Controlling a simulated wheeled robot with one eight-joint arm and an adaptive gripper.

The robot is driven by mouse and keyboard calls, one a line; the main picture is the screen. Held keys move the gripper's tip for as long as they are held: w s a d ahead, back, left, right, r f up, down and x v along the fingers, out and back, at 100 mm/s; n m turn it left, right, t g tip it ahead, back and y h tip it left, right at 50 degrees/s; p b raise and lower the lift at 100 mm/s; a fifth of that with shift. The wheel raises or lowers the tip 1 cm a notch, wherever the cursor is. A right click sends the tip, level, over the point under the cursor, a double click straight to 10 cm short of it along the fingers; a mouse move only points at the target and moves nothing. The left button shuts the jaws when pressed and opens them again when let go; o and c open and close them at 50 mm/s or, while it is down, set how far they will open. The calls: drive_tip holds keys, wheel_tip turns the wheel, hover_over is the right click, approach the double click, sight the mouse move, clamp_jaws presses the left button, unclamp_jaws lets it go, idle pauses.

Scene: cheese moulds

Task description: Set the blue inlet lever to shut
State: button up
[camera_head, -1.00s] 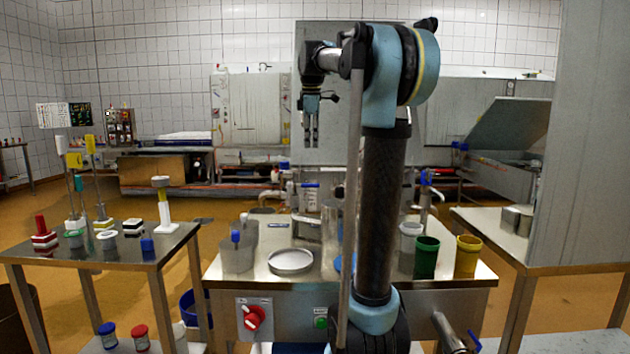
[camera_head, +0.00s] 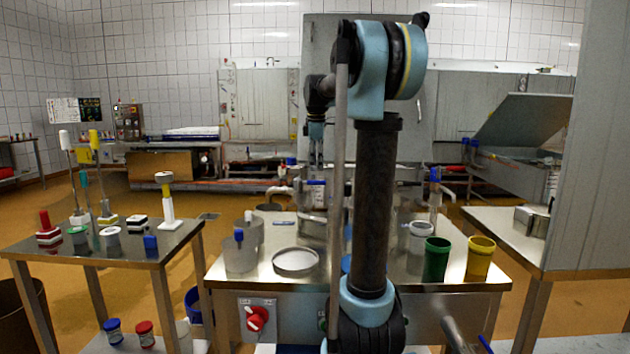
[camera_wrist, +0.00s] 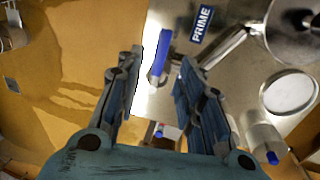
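A blue lever (camera_wrist: 160,56) shows in the wrist view between my two fingers, its long side running up and down the picture. My gripper (camera_wrist: 158,62) is open, with one finger on each side of the lever and visible gaps. I cannot tell how far below the fingertips the lever lies. A blue label reading PRIME (camera_wrist: 201,23) is just right of it. In the head view, my gripper (camera_head: 316,155) hangs behind my arm's rod, above a small blue part (camera_head: 316,183) at the back of the steel table; I cannot tell whether this is the same lever.
A side table (camera_head: 60,262) stands left.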

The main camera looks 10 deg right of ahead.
drive_tip(key=f, duration=0.4)
drive_tip(key=w+f, duration=0.1)
drive_tip(key=f, duration=0.1)
drive_tip(key=shift+w+d+f, duration=0.1)
drive_tip(key=shift+f, duration=0.15)
clamp_jaws()
